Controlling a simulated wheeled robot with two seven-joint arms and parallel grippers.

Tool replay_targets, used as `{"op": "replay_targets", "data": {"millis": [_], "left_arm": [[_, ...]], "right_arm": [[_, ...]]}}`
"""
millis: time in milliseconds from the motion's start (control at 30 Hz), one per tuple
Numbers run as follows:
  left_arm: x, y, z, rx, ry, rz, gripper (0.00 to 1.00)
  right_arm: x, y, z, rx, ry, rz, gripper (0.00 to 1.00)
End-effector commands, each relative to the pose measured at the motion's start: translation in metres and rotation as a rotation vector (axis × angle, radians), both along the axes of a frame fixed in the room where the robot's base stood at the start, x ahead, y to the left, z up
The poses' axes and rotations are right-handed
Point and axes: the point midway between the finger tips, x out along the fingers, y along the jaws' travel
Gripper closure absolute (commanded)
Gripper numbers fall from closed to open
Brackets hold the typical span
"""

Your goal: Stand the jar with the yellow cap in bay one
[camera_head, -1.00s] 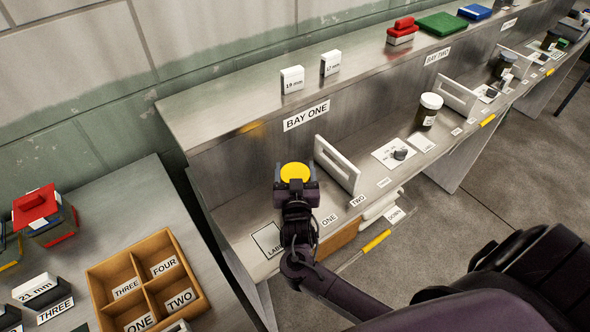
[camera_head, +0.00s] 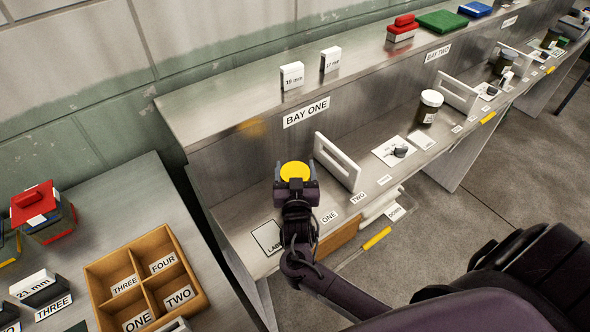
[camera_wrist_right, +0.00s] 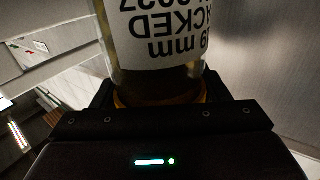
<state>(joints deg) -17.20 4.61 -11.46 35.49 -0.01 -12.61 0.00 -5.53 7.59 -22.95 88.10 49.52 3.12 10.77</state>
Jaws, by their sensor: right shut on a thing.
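The jar with the yellow cap (camera_head: 295,171) is in my right gripper (camera_head: 297,186), over the lower shelf below the BAY ONE sign (camera_head: 306,112). The head view shows mostly the cap, facing up; the gripper hides the body. In the right wrist view the clear jar (camera_wrist_right: 160,65) stands between the fingers of my right gripper (camera_wrist_right: 160,98), with a white label whose print reads upside down. I cannot tell whether the jar's base touches the shelf. In bay one, a black outlined square (camera_head: 268,238) lies left of the gripper. My left gripper is not in view.
A white upright divider (camera_head: 337,163) stands just right of the jar. A white-capped jar (camera_head: 429,107) stands farther right near BAY TWO. A wooden divided box (camera_head: 190,268) and a red-lidded box (camera_head: 42,213) are on the left table. White blocks (camera_head: 292,75) stand on the upper ledge.

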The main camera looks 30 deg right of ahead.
Motion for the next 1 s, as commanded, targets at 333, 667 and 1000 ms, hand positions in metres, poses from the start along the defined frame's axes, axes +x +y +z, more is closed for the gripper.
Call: {"op": "replay_targets", "data": {"millis": [333, 667, 1000], "left_arm": [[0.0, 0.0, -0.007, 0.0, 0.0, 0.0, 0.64], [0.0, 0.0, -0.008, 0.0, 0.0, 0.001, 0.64], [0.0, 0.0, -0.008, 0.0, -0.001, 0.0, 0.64]], "right_arm": [[-0.002, 0.001, -0.016, 0.0, 0.014, 0.003, 0.7], [-0.003, 0.003, -0.019, 0.004, 0.02, 0.007, 0.3], [-0.003, 0.004, -0.019, 0.006, 0.02, 0.01, 0.06]]}}
